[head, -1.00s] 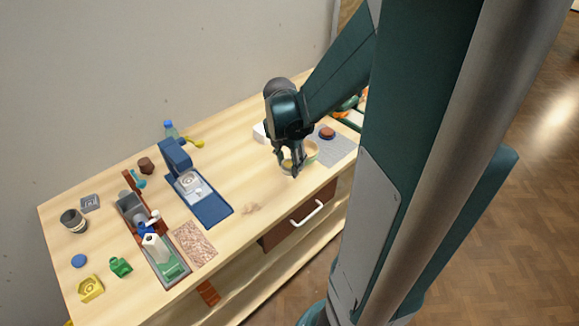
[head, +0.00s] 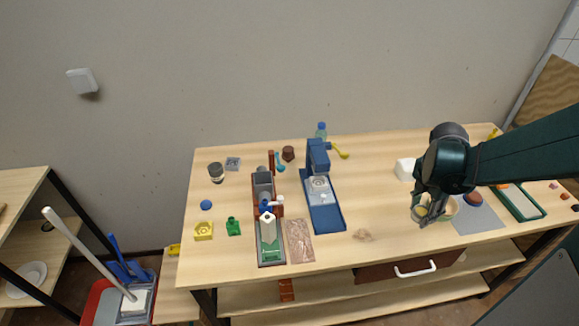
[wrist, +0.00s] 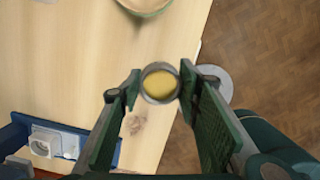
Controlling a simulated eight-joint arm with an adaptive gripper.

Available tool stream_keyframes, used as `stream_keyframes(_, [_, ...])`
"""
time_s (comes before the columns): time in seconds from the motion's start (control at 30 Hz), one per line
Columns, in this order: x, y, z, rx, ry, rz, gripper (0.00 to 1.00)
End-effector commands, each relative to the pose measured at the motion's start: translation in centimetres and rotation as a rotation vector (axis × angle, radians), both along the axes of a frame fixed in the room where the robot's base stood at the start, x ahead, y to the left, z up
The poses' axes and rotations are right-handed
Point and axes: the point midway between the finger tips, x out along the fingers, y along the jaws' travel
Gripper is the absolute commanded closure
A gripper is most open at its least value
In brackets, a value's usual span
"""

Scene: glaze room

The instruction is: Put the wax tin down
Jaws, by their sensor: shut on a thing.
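The wax tin (wrist: 160,83) is a small round grey metal tin with yellow wax inside. My gripper (wrist: 158,88) is shut on it, one finger on each side, in the wrist view. In the head view my gripper (head: 422,212) points down over the right part of the workbench (head: 390,220), with the tin (head: 421,211) between its fingers, near the front edge. The tin appears upright. I cannot tell whether its base touches the wood or how high it is.
A pale bowl (head: 449,209) stands close to the right of my gripper. Farther right are a grey mat (head: 482,222) and a green-rimmed tray (head: 520,204). A white block (head: 404,168) is behind.

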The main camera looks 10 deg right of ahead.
Motion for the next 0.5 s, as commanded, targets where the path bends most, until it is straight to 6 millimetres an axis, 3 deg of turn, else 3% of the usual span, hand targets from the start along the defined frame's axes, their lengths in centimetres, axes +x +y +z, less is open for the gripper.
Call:
stream_keyframes(0.27, [0.0, 0.0, 2.1, 0.000, 0.000, 0.000, 0.83])
stream_keyframes(0.5, [0.0, 0.0, 6.0, 0.000, 0.000, 0.000, 0.83])
